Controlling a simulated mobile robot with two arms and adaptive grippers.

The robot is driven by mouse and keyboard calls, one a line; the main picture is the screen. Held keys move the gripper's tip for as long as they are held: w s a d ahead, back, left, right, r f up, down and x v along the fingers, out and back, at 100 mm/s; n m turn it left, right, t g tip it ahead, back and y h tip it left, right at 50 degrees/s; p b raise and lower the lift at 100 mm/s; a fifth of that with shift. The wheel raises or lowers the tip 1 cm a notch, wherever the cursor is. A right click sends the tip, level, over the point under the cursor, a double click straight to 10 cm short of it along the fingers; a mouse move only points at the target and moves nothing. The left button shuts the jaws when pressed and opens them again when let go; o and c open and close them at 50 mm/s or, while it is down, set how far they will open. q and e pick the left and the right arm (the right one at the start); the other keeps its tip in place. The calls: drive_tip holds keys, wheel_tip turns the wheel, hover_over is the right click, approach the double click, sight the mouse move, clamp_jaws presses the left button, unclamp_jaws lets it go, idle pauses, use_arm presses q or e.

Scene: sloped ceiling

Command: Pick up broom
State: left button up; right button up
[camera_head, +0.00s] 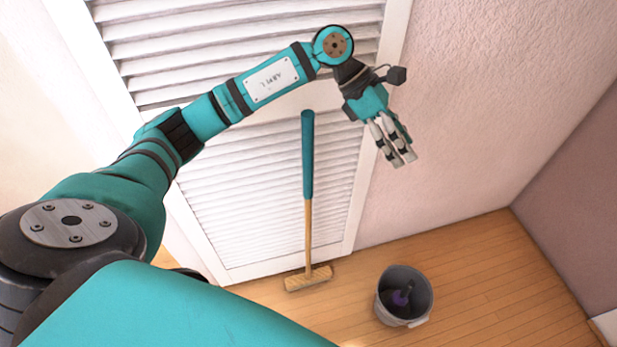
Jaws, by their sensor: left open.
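The broom (308,190) stands upright against the white louvered door. Its upper handle is teal, its lower handle is bare wood, and its tan head rests on the floor. My left gripper (403,160) is to the right of the broom's upper handle in the head view, apart from it. Its fingers point down and are open, with nothing between them. My right gripper is not in view.
The white louvered door (240,260) is behind the broom. A grey bucket (419,290) with a dark and purple item inside stands on the wooden floor (480,270) to the right. Pink walls meet in a corner at the right.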

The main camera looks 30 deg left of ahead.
use_arm(q)
drive_tip(key=a+r+m+y+p, duration=0.1)
drive_tip(key=a+r+y+p, duration=0.35)
drive_tip(key=a, duration=0.85)
wheel_tip(320, 180, up, 6)
drive_tip(key=y, duration=0.5)
hover_over(305, 108)
drive_tip(key=shift+g, duration=0.3)
wheel_tip(305, 108, down, 12)
drive_tip(key=shift+w+r+p, duration=0.1)
drive_tip(key=shift+r+p, duration=0.15)
drive_tip(key=shift+p, duration=0.75)
drive_tip(key=shift+d+f+p, duration=0.1)
drive_tip(key=shift+f+p, duration=0.45)
drive_tip(key=shift+f, duration=0.05)
drive_tip(key=f, duration=0.1)
drive_tip(key=f+p, duration=0.1)
drive_tip(key=f, duration=0.1)
drive_tip(key=shift+d+f+p, duration=0.25)
drive_tip(key=shift+p, duration=0.1)
drive_tip(key=shift+f, duration=0.4)
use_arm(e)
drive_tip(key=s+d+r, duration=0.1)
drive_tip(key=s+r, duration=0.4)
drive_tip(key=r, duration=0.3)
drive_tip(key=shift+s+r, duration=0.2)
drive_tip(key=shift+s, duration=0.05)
use_arm(q)
drive_tip(key=shift+c, duration=0.2)
clamp_jaws()
